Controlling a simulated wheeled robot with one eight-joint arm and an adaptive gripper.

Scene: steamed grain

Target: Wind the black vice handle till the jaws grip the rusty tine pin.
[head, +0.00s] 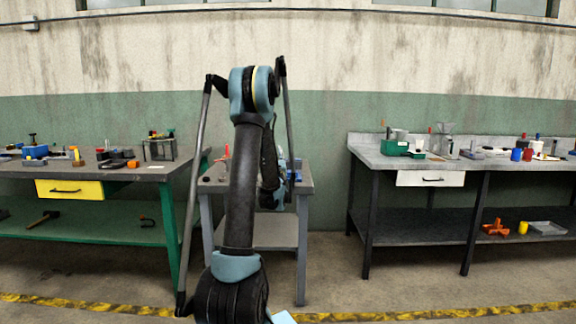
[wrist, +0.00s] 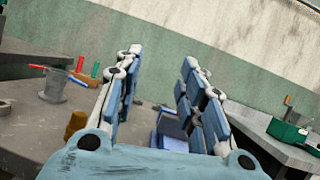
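In the wrist view my gripper (wrist: 161,60) has its two pale-blue padded fingers spread apart, with nothing between the tips. A blue blocky object (wrist: 172,128) shows low between the fingers on a grey tabletop; it may be part of the vice, but the fingers and palm hide much of it. I cannot make out the black handle or the rusty tine pin. In the head view my arm covers the middle of the small grey table (head: 212,186), and the gripper's fingers cannot be made out there.
In the wrist view a grey cup (wrist: 56,88) and a brown piece (wrist: 75,124) stand left of the fingers. The left bench (head: 120,172) and right bench (head: 372,157) carry several items. A green box (wrist: 286,132) sits on the right bench. Floor shows between the tables.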

